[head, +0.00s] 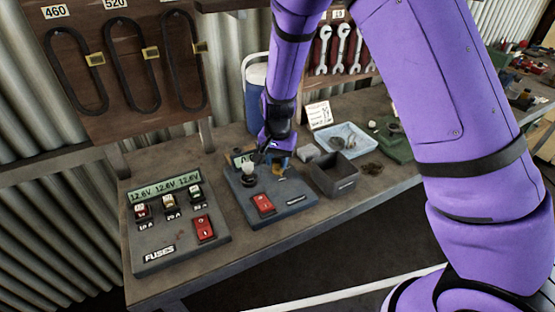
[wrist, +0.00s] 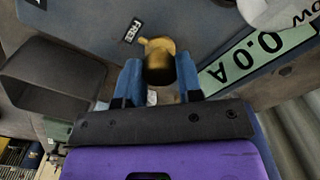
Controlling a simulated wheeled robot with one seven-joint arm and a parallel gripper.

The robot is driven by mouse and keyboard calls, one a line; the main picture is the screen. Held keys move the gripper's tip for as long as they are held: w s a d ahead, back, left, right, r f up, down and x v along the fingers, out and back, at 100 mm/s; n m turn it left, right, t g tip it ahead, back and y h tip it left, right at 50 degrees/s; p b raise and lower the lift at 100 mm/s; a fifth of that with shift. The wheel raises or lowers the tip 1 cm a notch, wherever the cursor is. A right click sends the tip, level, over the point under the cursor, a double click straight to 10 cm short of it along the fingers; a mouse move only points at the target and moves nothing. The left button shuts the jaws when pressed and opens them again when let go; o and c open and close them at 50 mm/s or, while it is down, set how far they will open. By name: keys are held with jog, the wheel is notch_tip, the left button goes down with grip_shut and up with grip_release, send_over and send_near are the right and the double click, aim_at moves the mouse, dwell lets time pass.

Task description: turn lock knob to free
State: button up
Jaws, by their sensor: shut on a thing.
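The lock knob (wrist: 158,60) is brass-coloured and sits on a blue-grey panel in the wrist view. A small pointer on it sticks out toward the upper left, close to a black label reading FREE (wrist: 131,31). My gripper (wrist: 158,76) has its two blue fingers on either side of the knob, shut on it. In the head view my gripper (head: 277,155) reaches down to the back right of the blue-grey box (head: 288,208), and the arm mostly hides the knob there.
A display reading 0.0 A (wrist: 262,50) lies right of the knob. The box has a red switch (head: 263,204) and a white round part. A fuse panel (head: 172,252) stands left. An open grey bin (head: 334,184) stands close on the right, with a light blue tray (head: 345,136) behind.

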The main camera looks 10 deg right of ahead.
aim_at(278, 160)
dwell(0.3)
jog(key=o, duration=0.9)
jog(key=shift+r, duration=0.1)
notch_tip(278, 160, up, 11)
jog(key=shift+f, duration=0.2)
